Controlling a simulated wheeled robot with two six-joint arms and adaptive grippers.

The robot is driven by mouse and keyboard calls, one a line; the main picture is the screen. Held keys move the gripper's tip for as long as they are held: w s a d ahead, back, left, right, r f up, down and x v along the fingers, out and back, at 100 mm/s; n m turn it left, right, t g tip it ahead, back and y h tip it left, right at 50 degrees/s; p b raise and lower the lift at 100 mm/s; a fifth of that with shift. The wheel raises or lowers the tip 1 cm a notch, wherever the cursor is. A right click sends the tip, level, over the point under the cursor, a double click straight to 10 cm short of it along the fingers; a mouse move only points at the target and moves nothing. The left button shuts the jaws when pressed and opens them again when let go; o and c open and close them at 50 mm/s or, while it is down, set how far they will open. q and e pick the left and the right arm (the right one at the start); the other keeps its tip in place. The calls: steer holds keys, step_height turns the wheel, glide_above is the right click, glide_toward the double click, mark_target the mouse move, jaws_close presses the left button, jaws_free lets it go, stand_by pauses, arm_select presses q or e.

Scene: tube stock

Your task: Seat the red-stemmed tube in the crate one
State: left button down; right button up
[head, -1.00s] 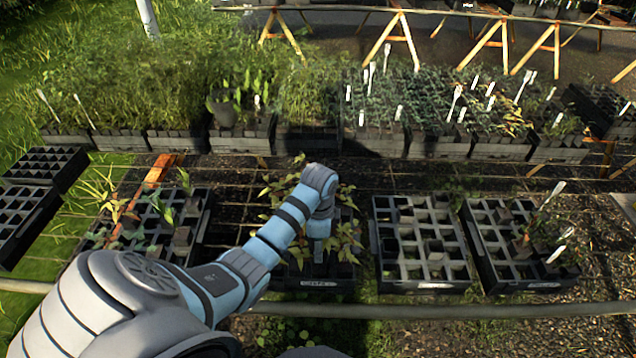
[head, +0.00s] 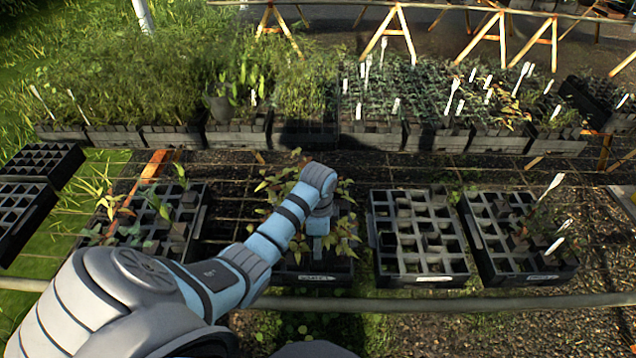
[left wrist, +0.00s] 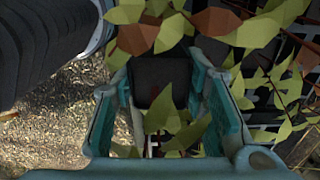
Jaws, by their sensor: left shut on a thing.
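My left gripper (left wrist: 165,95) is shut on a dark square tube (left wrist: 158,72), which sits between its teal fingers in the left wrist view. Green and red-brown leaves partly cover the tube, and a little red shows near its middle. In the head view my left gripper (head: 318,250) points down among the leaves over a black crate (head: 312,278), third from the right. My arm and the leaves hide the tube there, and I cannot tell whether its base is in a cell. The crate's front label is too small to read. My right gripper is out of view.
Two black crates stand to the right, one with several empty cells (head: 433,268), the other with white tags and a few plants (head: 530,275). A planted crate (head: 190,225) stands left. A rail (head: 450,303) crosses in front; dense planted trays (head: 235,135) line the back.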

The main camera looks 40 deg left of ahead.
arm_select(q)
steer(key=shift+f+b, duration=2)
steer(key=shift+f, duration=1.75)
steer(key=shift+f, duration=0.25)
steer(key=c, duration=0.9)
jaws_free()
steer(key=shift+s+r, duration=0.1)
